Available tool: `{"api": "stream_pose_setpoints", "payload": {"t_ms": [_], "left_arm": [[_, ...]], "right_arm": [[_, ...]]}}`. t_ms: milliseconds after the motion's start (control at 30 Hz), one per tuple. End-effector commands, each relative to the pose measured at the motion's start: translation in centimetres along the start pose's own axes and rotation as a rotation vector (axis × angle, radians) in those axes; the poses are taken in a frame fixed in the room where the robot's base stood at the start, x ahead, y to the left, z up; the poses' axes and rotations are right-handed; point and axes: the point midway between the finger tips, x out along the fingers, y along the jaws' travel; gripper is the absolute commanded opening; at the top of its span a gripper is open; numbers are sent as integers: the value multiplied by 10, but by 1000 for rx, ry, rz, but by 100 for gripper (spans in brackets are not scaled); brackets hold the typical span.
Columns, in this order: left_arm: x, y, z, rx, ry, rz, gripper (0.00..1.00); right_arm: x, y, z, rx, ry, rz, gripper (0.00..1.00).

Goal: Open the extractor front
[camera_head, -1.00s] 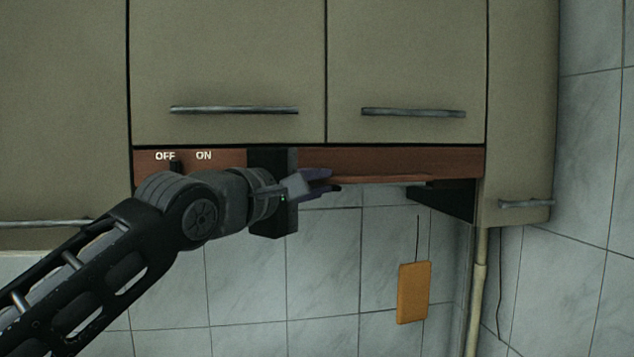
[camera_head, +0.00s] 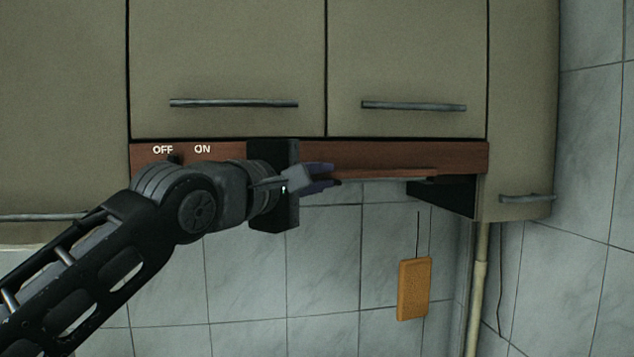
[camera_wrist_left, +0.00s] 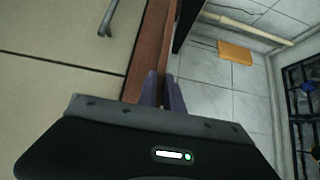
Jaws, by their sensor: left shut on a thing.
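The extractor front (camera_head: 400,157) is a long reddish-brown panel under the wall cabinets, marked OFF and ON at its left. It also shows as a brown strip in the left wrist view (camera_wrist_left: 150,48). My left gripper (camera_head: 328,177) is at the panel's lower edge, around its middle, shut on that edge. Its purple fingers show in the left wrist view (camera_wrist_left: 163,90), at the end of the brown strip. My gripper body and wrist hide part of the panel left of centre. My right gripper is not in view.
Cabinet doors with bar handles (camera_head: 234,103) (camera_head: 413,106) are directly above the panel. A black bracket (camera_head: 448,195) is under its right end. An orange board (camera_head: 413,288) hangs on the tiled wall below. A stove (camera_wrist_left: 305,115) shows at the right of the left wrist view.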

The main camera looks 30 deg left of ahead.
Motion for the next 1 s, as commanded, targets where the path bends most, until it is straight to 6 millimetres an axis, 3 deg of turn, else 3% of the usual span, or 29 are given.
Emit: {"api": "stream_pose_setpoints", "payload": {"t_ms": [33,200,500,867,900,1000], "left_arm": [[-6,-8,4,2,3,2,0],[-34,-9,32,2,2,3,0],[-81,-4,80,0,2,0,0],[-85,-1,85,0,0,-1,0],[-85,-1,85,0,0,-1,14],[-85,-1,85,1,0,0,22]], "right_arm": [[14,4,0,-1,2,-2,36],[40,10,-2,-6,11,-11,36],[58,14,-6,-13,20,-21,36],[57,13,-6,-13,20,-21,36],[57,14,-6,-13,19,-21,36],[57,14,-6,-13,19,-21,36]]}}
